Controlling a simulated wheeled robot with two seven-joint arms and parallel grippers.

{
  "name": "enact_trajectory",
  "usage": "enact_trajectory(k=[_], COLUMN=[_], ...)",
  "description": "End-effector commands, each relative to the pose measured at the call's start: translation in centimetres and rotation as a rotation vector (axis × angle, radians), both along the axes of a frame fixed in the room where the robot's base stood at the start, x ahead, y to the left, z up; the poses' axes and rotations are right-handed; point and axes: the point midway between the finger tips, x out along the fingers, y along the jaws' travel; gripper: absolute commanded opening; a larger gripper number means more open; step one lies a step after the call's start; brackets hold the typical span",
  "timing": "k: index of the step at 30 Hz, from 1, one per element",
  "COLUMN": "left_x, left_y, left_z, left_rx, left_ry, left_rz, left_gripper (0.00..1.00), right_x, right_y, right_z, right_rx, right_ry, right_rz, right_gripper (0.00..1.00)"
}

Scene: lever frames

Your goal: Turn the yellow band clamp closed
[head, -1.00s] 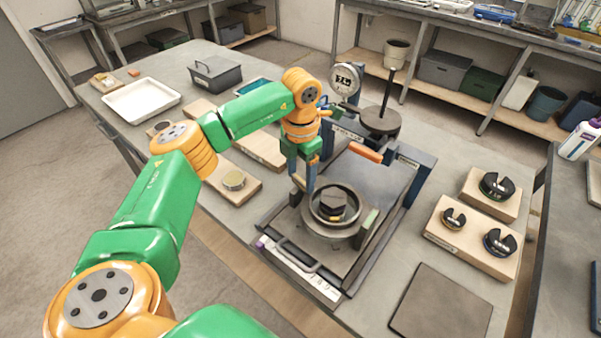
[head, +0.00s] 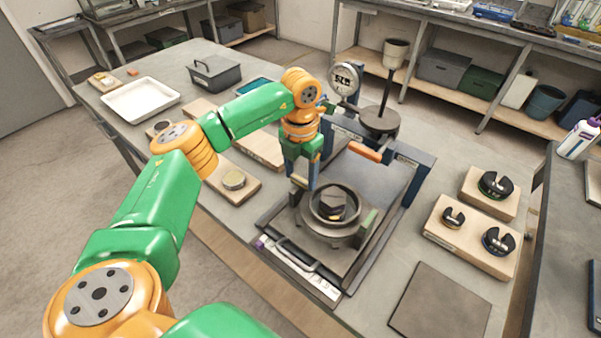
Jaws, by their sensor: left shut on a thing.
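My left gripper (head: 306,184) reaches down at the left rim of a round grey ring fixture (head: 353,229). It is shut on a small tan handle-like piece (head: 298,181), which I take for part of the yellow band clamp; the fingers hide much of it. A dark block (head: 331,202) with a small yellow patch sits inside the ring. The fixture rests on a dark framed plate (head: 375,183). My right gripper is not in view.
An orange bar handle (head: 365,152) and a round dial (head: 345,80) stand behind the ring. A rod with dark weights (head: 380,119) rises beside them. Wooden blocks with slotted weights (head: 472,235) lie right. A dark flat mat (head: 440,305) lies bare in front.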

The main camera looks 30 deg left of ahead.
Motion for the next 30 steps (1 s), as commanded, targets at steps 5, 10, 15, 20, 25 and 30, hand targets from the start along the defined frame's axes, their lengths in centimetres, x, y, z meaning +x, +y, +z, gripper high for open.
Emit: enact_trajectory(k=[5, 10, 15, 20, 25, 30], left_x=[-0.1, -0.1, 0.0, 0.0, 0.0, -0.1], left_y=[0.0, -0.1, -0.1, -0.1, 0.0, 0.4], left_z=[-0.1, -0.1, -0.1, 0.0, 1.2, 4.6], left_rx=[0.000, -0.001, -0.002, -0.003, -0.003, -0.003], left_ry=[0.003, 0.002, 0.002, 0.001, 0.000, 0.000], left_rz=[0.001, -0.001, -0.002, -0.003, -0.003, -0.002], left_gripper=[0.95, 0.95, 0.95, 0.95, 0.95, 0.95], right_x=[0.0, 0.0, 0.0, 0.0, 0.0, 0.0], right_y=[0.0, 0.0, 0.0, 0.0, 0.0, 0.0], right_z=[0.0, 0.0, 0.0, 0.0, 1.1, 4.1], right_rx=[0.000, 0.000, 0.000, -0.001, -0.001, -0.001], right_ry=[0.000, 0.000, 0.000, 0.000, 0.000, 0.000], right_rz=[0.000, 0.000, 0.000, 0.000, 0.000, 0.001], right_gripper=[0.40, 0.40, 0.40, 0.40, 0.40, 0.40])
